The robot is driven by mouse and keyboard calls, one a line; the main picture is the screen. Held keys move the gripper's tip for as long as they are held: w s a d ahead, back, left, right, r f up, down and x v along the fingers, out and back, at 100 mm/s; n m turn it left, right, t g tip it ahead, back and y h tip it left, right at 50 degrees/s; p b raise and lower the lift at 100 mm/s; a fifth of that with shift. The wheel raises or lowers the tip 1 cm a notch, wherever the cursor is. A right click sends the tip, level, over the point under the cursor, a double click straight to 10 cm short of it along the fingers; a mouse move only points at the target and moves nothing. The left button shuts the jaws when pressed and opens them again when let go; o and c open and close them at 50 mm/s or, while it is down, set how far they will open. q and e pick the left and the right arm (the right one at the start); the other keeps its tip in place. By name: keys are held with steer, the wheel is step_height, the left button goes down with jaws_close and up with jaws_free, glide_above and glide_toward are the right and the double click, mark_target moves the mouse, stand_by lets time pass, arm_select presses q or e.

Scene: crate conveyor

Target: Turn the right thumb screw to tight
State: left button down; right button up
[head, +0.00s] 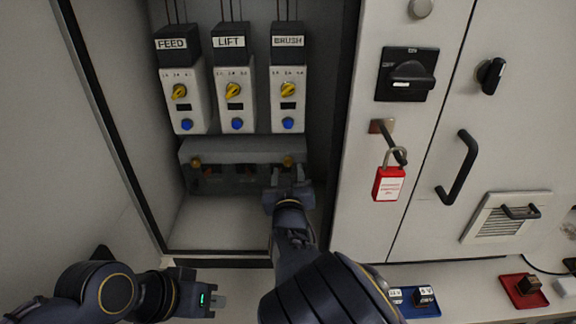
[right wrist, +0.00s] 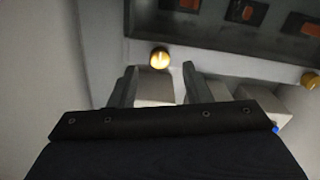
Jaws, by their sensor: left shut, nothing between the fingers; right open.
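The right thumb screw (head: 288,161) is a brass knob at the right end of a grey cover (head: 225,150) in the open cabinet. The same knob shows in the right wrist view (right wrist: 159,58), just beyond my fingertips and roughly centred between them. My right gripper (head: 290,177) is open and empty, close to that screw; I cannot see contact. Its fingers (right wrist: 158,80) also show in the right wrist view. The left thumb screw (head: 196,162) is at the cover's other end. My left gripper (head: 221,302) is shut and empty, low in front of the cabinet.
Starter units labelled FEED (head: 181,95), LIFT (head: 236,95) and BRUSH (head: 289,95) stand above the cover. A red padlock (head: 388,184) hangs on the right beside a black rotary switch (head: 407,75). Blue (head: 420,310) and red (head: 523,291) trays lie on the ledge.

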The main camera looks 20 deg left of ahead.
mark_target(288, 161)
steer(key=shift+x, duration=1.3)
